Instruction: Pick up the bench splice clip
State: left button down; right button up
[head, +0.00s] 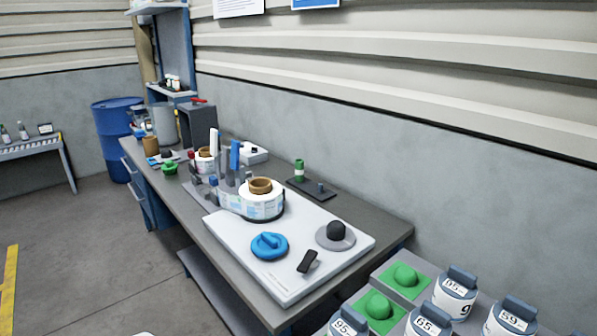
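No part is marked as the bench splice clip, and I cannot tell for certain which one it is. A small black clip-like piece (307,261) sits at the front right of the white labeller plate (285,282), on the bench. A small green and white upright piece (299,168) stands on a dark flat base (312,190) behind the plate, near the wall. Neither of my grippers is in view.
Several numbered containers (455,295) and green domed pads (405,275) fill the lower right. The bench (385,232) is bare right of the plate.

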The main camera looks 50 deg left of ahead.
aim_at(248, 174)
jog(key=u, duration=1.85)
jog(key=i+j, duration=0.35)
jog(key=i+z, duration=0.05)
jog(key=i, duration=0.05)
